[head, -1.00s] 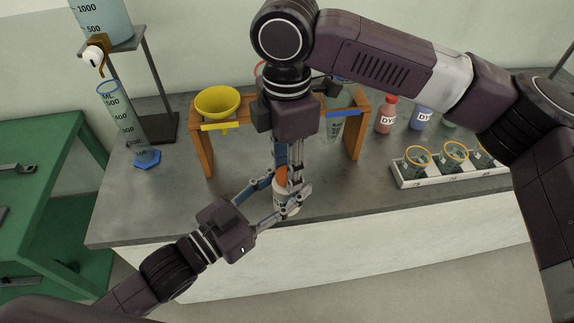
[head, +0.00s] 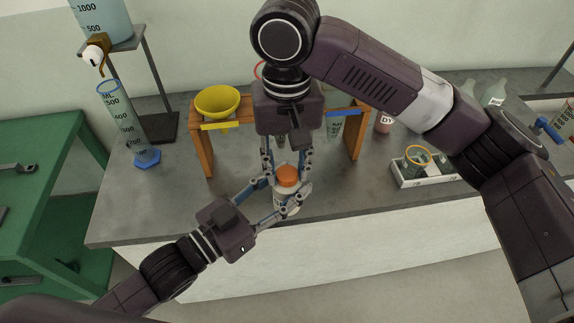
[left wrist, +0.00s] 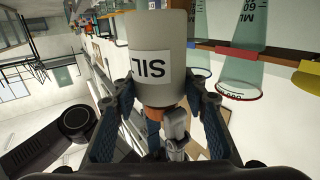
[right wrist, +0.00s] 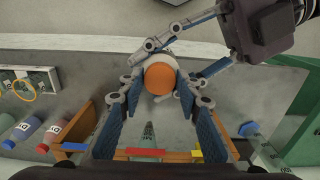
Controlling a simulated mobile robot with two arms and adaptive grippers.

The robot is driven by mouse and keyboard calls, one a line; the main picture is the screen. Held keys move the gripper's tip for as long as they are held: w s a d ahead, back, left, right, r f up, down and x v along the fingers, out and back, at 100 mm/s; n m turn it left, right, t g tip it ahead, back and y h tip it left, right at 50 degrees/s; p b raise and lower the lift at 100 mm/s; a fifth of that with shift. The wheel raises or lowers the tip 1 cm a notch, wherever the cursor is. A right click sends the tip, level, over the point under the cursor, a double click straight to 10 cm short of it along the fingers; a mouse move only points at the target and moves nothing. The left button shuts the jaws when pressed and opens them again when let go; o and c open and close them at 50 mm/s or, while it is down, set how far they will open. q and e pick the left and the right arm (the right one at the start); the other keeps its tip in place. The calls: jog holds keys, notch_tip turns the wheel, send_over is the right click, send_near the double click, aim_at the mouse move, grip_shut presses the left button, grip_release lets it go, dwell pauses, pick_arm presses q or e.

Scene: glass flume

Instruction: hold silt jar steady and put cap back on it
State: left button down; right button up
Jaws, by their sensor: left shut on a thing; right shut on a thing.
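The white silt jar (head: 291,207) is upright near the front edge of the bench; part of its label shows in the left wrist view (left wrist: 151,66). My left gripper (head: 287,190) is shut around the jar's side from the front left. The orange cap (head: 288,174) sits at the top of the jar, also seen from above in the right wrist view (right wrist: 160,78). My right gripper (head: 284,168) points down from above, its fingers shut on the cap's sides. Whether the cap is threaded down cannot be told. Whether the jar's base touches the bench is unclear.
Behind stands a wooden rack (head: 203,150) with a yellow funnel (head: 217,101). A measuring cylinder (head: 122,120) is at the left. A red dye bottle (head: 383,122) and a white tray (head: 440,176) with a beaker are at the right, partly behind my right arm.

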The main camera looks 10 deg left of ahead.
jog(key=shift+m, duration=0.8)
jog(key=o, duration=1.3)
jog(key=shift+r, duration=2.25)
jog(key=shift+c, duration=0.5)
